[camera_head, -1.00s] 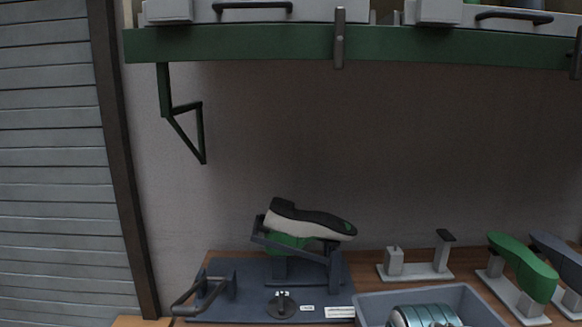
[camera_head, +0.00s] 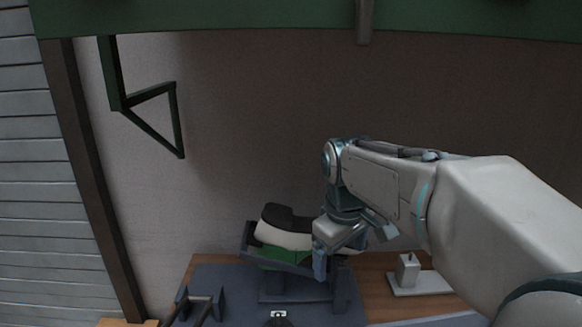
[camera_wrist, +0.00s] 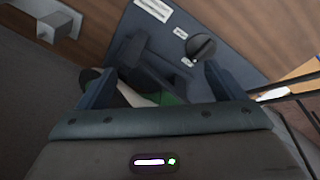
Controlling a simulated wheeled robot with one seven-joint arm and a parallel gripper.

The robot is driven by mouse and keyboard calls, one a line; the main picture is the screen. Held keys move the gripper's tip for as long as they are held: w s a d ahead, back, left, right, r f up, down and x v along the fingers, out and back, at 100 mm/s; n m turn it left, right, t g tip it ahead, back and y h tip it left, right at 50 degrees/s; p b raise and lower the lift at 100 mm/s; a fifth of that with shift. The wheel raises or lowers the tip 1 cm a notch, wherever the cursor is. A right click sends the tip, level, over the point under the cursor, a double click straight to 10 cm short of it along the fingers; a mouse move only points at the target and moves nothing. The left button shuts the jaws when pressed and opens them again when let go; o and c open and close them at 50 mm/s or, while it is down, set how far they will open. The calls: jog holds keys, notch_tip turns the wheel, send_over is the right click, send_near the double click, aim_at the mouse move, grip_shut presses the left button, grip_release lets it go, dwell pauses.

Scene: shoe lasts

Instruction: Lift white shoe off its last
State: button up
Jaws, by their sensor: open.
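The white shoe (camera_head: 283,233) sits sole up, its black sole on top, on a green last (camera_head: 285,257) in a dark tilted stand (camera_head: 290,285). My gripper (camera_head: 345,252) is over the shoe's right end and hides part of it in the head view. In the wrist view the open fingers of my gripper (camera_wrist: 158,72) spread to either side, with part of the white shoe (camera_wrist: 134,95) and the green last (camera_wrist: 172,99) showing between them. I cannot tell whether the fingers touch the shoe.
The stand is on a blue-grey base plate (camera_head: 215,275) with a lever handle (camera_head: 200,305) at left and a round knob (camera_wrist: 201,46). A green shelf (camera_head: 250,15) with a hanging bracket (camera_head: 150,95) is above.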

aim_at(291, 215)
jog(key=w+a+r+n+g+p, duration=0.1)
jog(key=w+a+r+n, duration=0.25)
jog(key=w, duration=0.25)
jog(key=w+a+r+n+p, duration=0.2)
jog(key=w+a+n, duration=0.15)
jog(key=w, duration=0.25)
jog(key=w+a+r+n+g+p, duration=0.1)
jog(key=w+a+r+n, duration=0.1)
jog(key=w+r+n, duration=0.3)
jog(key=shift+m, duration=0.5)
jog(key=f, duration=1.6)
jog(key=shift+w+a+b, duration=0.1)
jog(key=shift+w+b, duration=0.3)
jog(key=c, duration=1.3)
jog(key=o, duration=0.4)
jog(key=c, duration=0.4)
jog(key=shift+r, duration=0.1)
